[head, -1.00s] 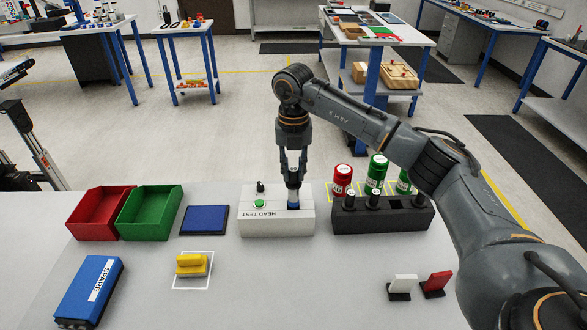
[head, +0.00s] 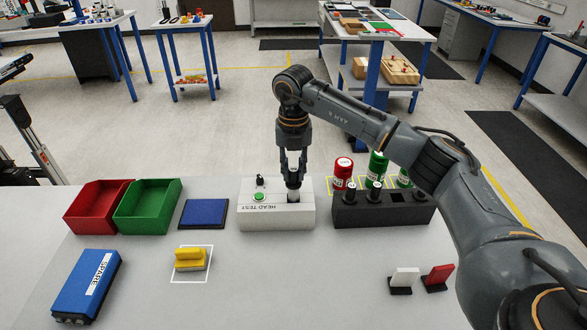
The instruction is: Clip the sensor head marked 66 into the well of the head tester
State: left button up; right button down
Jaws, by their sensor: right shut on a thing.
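The head tester (head: 262,220) is a white box marked HEAD TEST, with a green button (head: 259,197) and a small black knob on top. My right gripper (head: 294,182) points straight down over the tester's right part, shut on a small dark and white sensor head (head: 293,195). The head's lower end is at the well; I cannot tell if it is fully seated. Its number is not readable. My left gripper is not in view.
Right of the tester, a black rack (head: 383,213) holds several other heads, with red and green cylinders behind it. A red bin (head: 85,222), a green bin (head: 135,222), a blue pad (head: 203,214), a yellow block (head: 190,259) and a blue SPARE case (head: 90,288) stand left.

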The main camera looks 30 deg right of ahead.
aim_at(293, 185)
jog(key=shift+f, duration=0.2)
jog(key=shift+f+b, duration=0.65)
jog(key=shift+f, duration=0.25)
jog(key=shift+f, duration=0.35)
jog(key=shift+f+b, duration=0.7)
jog(key=shift+f, duration=0.15)
jog(key=shift+f, duration=0.2)
dwell(0.5)
jog(key=c, duration=1.1)
grip_release()
